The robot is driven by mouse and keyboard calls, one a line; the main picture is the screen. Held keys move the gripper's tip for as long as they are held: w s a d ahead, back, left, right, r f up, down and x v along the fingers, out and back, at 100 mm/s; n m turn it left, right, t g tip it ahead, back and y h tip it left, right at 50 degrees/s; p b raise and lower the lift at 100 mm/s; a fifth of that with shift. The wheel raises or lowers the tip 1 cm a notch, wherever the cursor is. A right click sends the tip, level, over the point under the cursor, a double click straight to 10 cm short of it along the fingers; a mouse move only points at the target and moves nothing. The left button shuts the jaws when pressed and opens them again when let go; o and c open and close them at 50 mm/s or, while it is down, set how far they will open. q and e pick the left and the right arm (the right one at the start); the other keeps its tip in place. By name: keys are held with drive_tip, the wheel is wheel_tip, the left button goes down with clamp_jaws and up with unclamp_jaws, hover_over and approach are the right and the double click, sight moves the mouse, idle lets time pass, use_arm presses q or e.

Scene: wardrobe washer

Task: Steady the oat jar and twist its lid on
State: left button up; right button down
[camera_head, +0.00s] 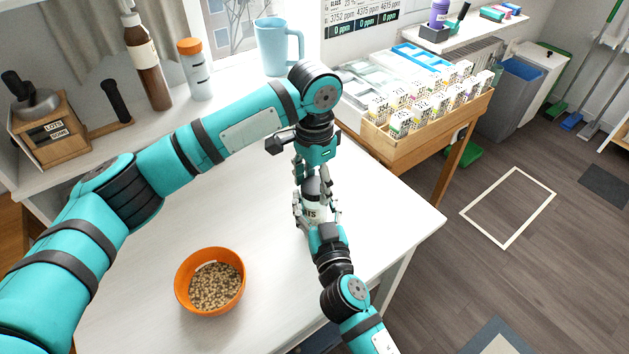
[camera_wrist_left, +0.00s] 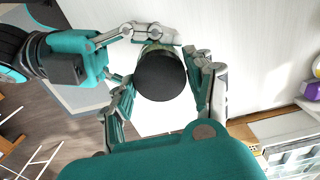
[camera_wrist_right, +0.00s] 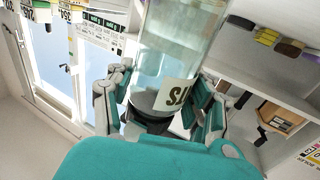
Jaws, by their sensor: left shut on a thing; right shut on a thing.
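The oat jar (camera_head: 314,213) stands on the white table near its right edge, mostly hidden by my grippers; a pale label with dark letters shows. Its dark lid (camera_head: 312,187) is at the jar's top and shows as a dark disc in the left wrist view (camera_wrist_left: 160,76). My left gripper (camera_head: 311,180) comes down from above and is shut on the lid. My right gripper (camera_head: 317,209) reaches in from the front and is shut around the jar body, whose clear glass and label show upside down in the right wrist view (camera_wrist_right: 175,50). How well the lid is seated cannot be told.
An orange bowl (camera_head: 187,297) of oat-like pieces stands on the table at front left. A blue mug (camera_head: 278,45), an orange-capped bottle (camera_head: 196,75), a brown bottle (camera_head: 148,70) and a wooden box (camera_head: 47,135) line the back. A wooden rack (camera_head: 400,147) stands beyond the right edge. The table's middle is clear.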

use_arm(q)
drive_tip(key=m, duration=0.6)
drive_tip(key=shift+m, duration=0.4)
drive_tip(key=m, duration=0.7)
drive_tip(key=shift+w+m, duration=0.1)
drive_tip(key=shift+m, duration=0.3)
drive_tip(key=o, duration=1.4)
drive_tip(key=shift+c, duration=0.2)
wheel_tip(320, 180, up, 12)
